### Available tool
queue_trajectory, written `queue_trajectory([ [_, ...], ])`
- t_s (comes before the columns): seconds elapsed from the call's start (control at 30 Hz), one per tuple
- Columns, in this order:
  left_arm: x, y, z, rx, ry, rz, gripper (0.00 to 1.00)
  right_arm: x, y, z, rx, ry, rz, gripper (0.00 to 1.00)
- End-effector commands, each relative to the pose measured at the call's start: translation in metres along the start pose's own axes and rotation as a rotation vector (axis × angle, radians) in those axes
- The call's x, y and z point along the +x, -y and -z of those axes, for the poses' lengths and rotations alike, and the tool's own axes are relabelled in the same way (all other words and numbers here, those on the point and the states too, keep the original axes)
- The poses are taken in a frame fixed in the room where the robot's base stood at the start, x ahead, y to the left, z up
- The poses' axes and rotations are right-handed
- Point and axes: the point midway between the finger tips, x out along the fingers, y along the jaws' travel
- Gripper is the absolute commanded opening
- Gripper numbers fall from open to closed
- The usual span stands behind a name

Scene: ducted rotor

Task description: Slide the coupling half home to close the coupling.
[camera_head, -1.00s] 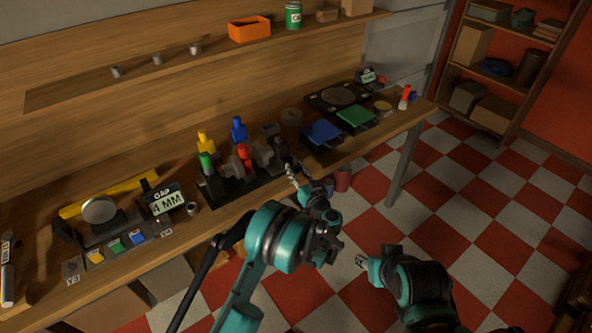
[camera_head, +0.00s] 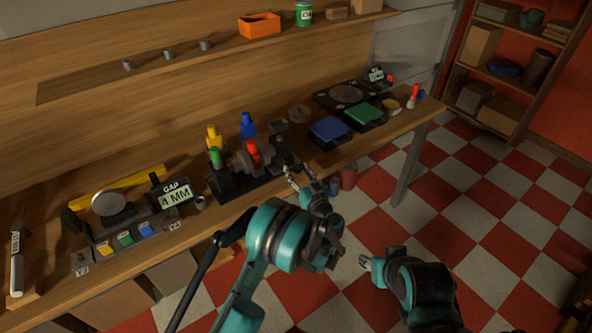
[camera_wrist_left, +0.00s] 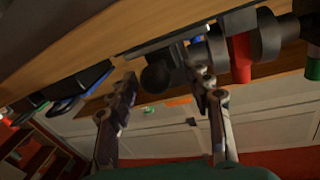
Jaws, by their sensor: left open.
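The coupling (camera_head: 244,164) is a set of grey discs and blocks on a dark base on the bench, with a red upright piece (camera_head: 253,151) at its middle. In the left wrist view, a dark round disc (camera_wrist_left: 267,35) and the red piece (camera_wrist_left: 240,60) show at upper right. My left gripper (camera_head: 301,178) is open at the right end of the coupling. In its wrist view, a dark round knob (camera_wrist_left: 156,77) appears between the open fingers (camera_wrist_left: 164,90); contact cannot be told. A display (camera_head: 174,194) reads GAP 4 MM. My right gripper (camera_head: 365,263) hangs over the floor, away from the bench.
Yellow (camera_head: 213,136), blue (camera_head: 247,124) and green (camera_head: 215,157) upright pieces stand around the coupling. A blue tray (camera_head: 330,131) and a green tray (camera_head: 364,115) lie to its right. A panel with coloured buttons (camera_head: 125,238) stands at left. A shelf runs above the bench.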

Motion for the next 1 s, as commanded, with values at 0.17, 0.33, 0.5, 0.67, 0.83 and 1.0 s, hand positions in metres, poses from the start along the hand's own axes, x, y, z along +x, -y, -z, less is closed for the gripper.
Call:
queue_trajectory([
  [0.17,-0.037,-0.001,0.000,0.000,-0.001,-0.004,0.51,0.000,0.000,0.000,0.000,0.000,0.000,0.40],
  [0.33,-0.074,0.000,0.000,0.000,0.000,-0.003,0.51,0.000,0.000,0.000,0.000,0.000,0.000,0.40],
  [0.5,-0.099,0.001,0.000,0.000,0.000,-0.001,0.51,0.000,0.000,0.000,0.000,0.000,0.000,0.40],
  [0.67,-0.109,0.001,0.000,0.000,0.001,0.002,0.51,0.000,0.000,0.000,0.000,0.000,0.000,0.40],
  [0.83,-0.110,0.002,-0.001,0.000,0.001,0.002,0.51,0.000,0.000,0.000,0.000,0.000,0.000,0.40],
  [1.0,-0.110,0.002,-0.001,0.000,0.001,0.002,0.51,0.000,0.000,0.000,0.000,0.000,0.000,0.40],
])
